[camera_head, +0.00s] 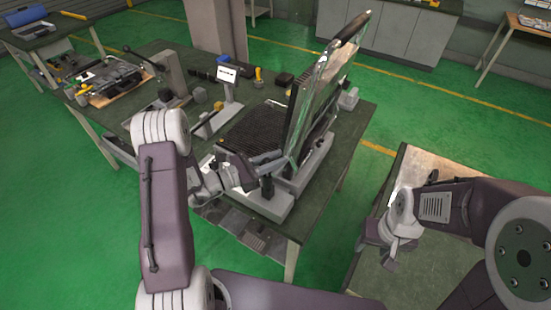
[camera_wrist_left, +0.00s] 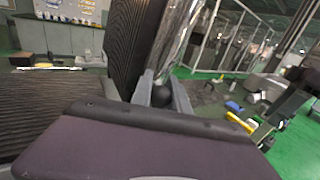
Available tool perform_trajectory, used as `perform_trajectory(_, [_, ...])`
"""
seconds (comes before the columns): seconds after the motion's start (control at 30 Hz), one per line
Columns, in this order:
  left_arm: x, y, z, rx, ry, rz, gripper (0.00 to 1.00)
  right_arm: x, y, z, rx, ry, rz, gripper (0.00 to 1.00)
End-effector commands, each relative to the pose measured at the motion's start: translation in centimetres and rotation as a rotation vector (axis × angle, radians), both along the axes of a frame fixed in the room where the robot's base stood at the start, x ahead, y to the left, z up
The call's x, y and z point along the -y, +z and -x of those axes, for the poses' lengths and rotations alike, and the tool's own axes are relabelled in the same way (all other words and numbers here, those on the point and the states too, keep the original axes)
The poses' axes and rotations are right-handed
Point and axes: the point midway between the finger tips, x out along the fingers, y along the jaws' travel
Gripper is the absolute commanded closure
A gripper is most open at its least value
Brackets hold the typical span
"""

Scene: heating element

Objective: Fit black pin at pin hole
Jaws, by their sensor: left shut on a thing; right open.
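My left gripper (camera_head: 268,158) is at the near side of the heating element fixture, close to the foot of its raised panel (camera_head: 322,85). In the left wrist view, its two grey fingers (camera_wrist_left: 164,92) are shut on the black pin (camera_wrist_left: 161,97), whose dark rounded end shows between them. The pin is too small to make out in the head view. The pin hole cannot be made out in either view. My right gripper (camera_head: 384,252) is open and empty, pointing down at the right, away from the fixture.
The fixture has a dark ribbed bed (camera_head: 255,130) and a grey base (camera_head: 300,170) on the dark green table (camera_head: 345,125). Small tools and a small white sign (camera_head: 227,74) stand behind it. A second table (camera_head: 440,162) lies under my right arm. Green floor is clear between the tables.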

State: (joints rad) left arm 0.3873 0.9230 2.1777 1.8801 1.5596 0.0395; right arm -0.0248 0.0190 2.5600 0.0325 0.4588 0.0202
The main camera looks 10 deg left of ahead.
Motion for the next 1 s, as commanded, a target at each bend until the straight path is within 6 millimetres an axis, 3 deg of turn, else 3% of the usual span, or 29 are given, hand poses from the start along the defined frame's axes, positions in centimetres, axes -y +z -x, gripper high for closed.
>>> perform_trajectory(0.7, [0.0, 2.7, 0.0, 0.0, 0.0, 0.0, 1.0, 0.0, 2.2, 0.0, 0.0, 0.0, 0.0, 0.51])
perform_trajectory(1.0, [0.0, 2.7, 0.0, 0.0, 0.0, 0.0, 1.0, 0.0, 2.2, 0.0, 0.0, 0.0, 0.0, 0.51])
